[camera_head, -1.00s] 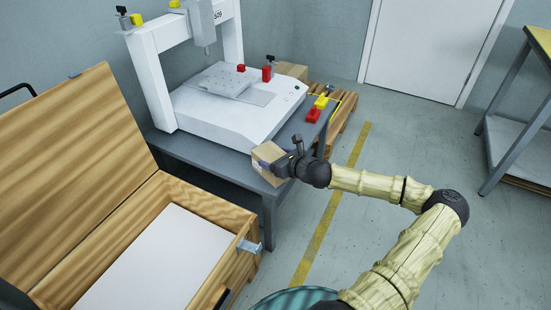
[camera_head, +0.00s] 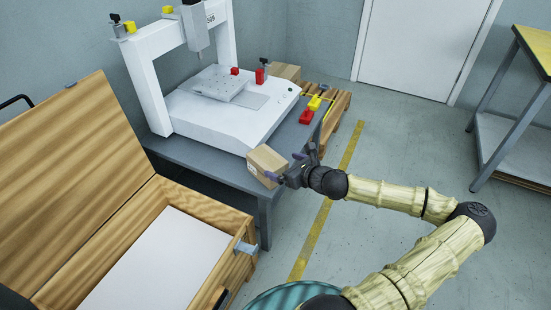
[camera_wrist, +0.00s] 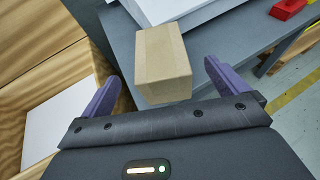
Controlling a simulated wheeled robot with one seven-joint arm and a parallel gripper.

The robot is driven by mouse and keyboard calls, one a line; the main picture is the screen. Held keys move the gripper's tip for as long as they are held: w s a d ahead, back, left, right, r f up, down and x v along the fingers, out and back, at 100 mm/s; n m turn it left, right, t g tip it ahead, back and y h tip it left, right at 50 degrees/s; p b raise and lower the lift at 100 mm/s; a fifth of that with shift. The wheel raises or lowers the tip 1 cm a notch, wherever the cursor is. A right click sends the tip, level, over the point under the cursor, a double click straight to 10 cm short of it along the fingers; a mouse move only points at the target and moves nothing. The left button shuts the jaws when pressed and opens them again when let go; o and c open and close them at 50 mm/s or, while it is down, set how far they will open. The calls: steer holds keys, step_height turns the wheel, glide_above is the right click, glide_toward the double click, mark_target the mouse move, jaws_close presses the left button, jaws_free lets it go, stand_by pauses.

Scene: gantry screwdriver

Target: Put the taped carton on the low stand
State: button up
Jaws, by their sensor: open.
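A brown taped carton (camera_head: 267,166) sits on the front right corner of the low grey stand (camera_head: 215,164), beside the white gantry machine. My gripper (camera_head: 289,166) is open, just right of the carton in the head view. In the wrist view the carton (camera_wrist: 162,62) is ahead of the gap between my spread purple fingers (camera_wrist: 160,92), with space on both sides. The stand's grey top (camera_wrist: 215,42) shows around it. The carton's underside is hidden.
The white gantry machine (camera_head: 205,122) fills most of the stand. Red and yellow parts (camera_head: 307,116) lie near its right edge. A second carton (camera_head: 287,73) is behind. An open wooden chest (camera_head: 210,208) is at left.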

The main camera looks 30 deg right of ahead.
steer(key=p+v, duration=0.1)
steer(key=v, duration=0.3)
steer(key=shift+c, duration=0.2)
stand_by(1.5)
